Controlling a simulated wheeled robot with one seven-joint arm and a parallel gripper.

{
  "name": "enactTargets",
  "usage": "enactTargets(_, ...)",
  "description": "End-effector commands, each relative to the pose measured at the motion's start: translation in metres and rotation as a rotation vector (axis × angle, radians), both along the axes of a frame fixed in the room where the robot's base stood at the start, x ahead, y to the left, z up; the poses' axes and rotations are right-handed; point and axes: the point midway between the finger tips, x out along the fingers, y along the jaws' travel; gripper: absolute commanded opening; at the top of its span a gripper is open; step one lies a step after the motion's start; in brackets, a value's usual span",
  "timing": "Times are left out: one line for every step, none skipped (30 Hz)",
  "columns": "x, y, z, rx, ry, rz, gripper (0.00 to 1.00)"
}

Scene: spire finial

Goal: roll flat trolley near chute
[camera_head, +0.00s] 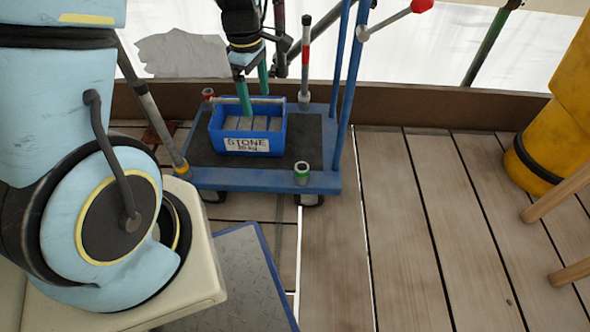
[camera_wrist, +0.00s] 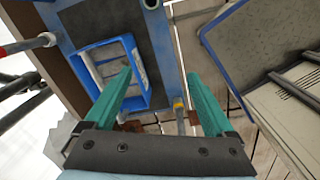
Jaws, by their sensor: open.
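The flat trolley (camera_head: 315,180) is a low blue platform with a dark mat, short corner tubes and tall blue posts at its right side. It stands on the planks near the back edge and also shows in the wrist view (camera_wrist: 165,50). A blue crate labelled STONE (camera_head: 215,135), holding grey blocks, sits on the mat; the wrist view shows it too (camera_wrist: 147,95). My gripper (camera_head: 254,98) is open and empty, its teal fingers (camera_wrist: 158,75) above the crate. I cannot tell whether they touch it. A yellow tube with a black band (camera_head: 545,150), perhaps the chute, stands at the right.
A grey panel with blue edging (camera_head: 240,275) lies in front of the trolley, beside my base. A brown board (camera_head: 440,107) runs along the back edge. Wooden legs (camera_head: 560,195) stand at the right. The planks (camera_head: 430,220) between trolley and yellow tube are clear.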

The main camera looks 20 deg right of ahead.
Motion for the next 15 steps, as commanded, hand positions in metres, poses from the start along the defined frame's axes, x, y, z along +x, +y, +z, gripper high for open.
enactTargets(-0.004,-0.013,-0.045,0.007,0.007,0.037,0.89)
enactTargets(-0.006,-0.019,-0.059,0.01,0.009,0.064,0.89)
enactTargets(-0.009,-0.028,-0.078,0.014,0.012,0.099,0.89)
enactTargets(-0.011,-0.034,-0.091,0.017,0.015,0.126,0.89)
enactTargets(-0.013,-0.04,-0.104,0.02,0.016,0.152,0.89)
enactTargets(-0.016,-0.047,-0.119,0.023,0.017,0.183,0.89)
enactTargets(-0.018,-0.052,-0.131,0.027,0.018,0.206,0.89)
enactTargets(-0.02,-0.057,-0.141,0.029,0.018,0.229,0.89)
enactTargets(-0.023,-0.062,-0.153,0.032,0.019,0.254,0.89)
enactTargets(-0.024,-0.066,-0.16,0.034,0.019,0.272,0.89)
enactTargets(-0.026,-0.07,-0.167,0.036,0.019,0.288,0.89)
enactTargets(-0.028,-0.073,-0.175,0.038,0.019,0.307,0.89)
enactTargets(-0.029,-0.076,-0.18,0.039,0.02,0.319,0.89)
enactTargets(-0.03,-0.078,-0.183,0.041,0.019,0.329,0.89)
enactTargets(-0.031,-0.08,-0.187,0.041,0.018,0.34,0.89)
